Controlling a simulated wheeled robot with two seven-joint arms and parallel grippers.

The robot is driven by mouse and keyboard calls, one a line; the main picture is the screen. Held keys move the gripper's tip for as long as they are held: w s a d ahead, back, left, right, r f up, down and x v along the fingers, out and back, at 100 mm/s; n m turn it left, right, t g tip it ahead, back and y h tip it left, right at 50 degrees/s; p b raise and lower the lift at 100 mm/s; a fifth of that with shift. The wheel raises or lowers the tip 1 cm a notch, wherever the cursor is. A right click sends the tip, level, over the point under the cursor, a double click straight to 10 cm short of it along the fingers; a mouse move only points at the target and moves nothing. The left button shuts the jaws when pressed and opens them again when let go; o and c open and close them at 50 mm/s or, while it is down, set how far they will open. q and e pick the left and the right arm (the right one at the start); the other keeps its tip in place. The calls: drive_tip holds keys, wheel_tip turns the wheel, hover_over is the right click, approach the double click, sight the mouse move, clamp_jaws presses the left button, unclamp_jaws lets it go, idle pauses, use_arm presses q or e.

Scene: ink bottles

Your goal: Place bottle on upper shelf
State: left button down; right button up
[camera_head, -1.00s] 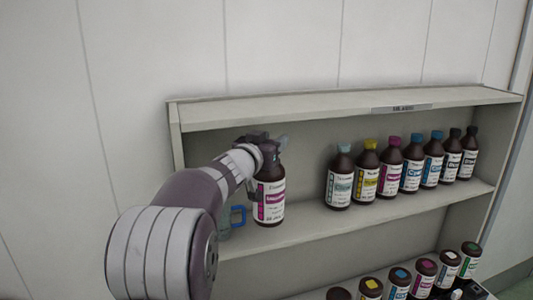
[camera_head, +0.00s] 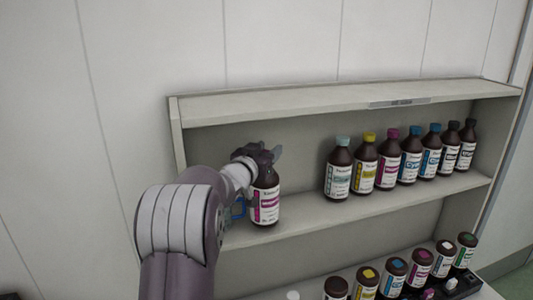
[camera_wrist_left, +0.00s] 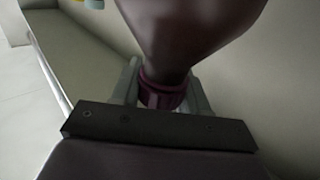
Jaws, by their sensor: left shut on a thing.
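A dark brown bottle with a magenta and white label (camera_head: 266,204) is at the left part of the upper shelf (camera_head: 330,222). My left gripper (camera_head: 262,160) is shut on its top from above. The bottle is about upright, its base near the shelf's front; I cannot tell if it touches the board. In the left wrist view the fingers (camera_wrist_left: 163,92) flank the magenta cap and neck, and the brown bottle body (camera_wrist_left: 190,30) extends beyond them.
A row of several brown bottles (camera_head: 400,160) with coloured caps stands on the upper shelf to the right. More bottles (camera_head: 393,277) stand below. Free room lies between the held bottle and the row.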

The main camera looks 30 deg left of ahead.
use_arm(q)
drive_tip(key=shift+w+a+f+p, duration=0.1)
drive_tip(key=shift+a+f+p, duration=0.05)
drive_tip(key=shift+p, duration=0.45)
drive_tip(key=shift+w+f, duration=0.1)
drive_tip(key=shift+f, duration=0.25)
drive_tip(key=shift+a+f, duration=0.1)
drive_tip(key=shift+f, duration=0.05)
drive_tip(key=c, duration=0.9)
unclamp_jaws()
drive_tip(key=shift+f, duration=0.2)
drive_tip(key=o, duration=0.3)
drive_tip(key=shift+o, duration=0.2)
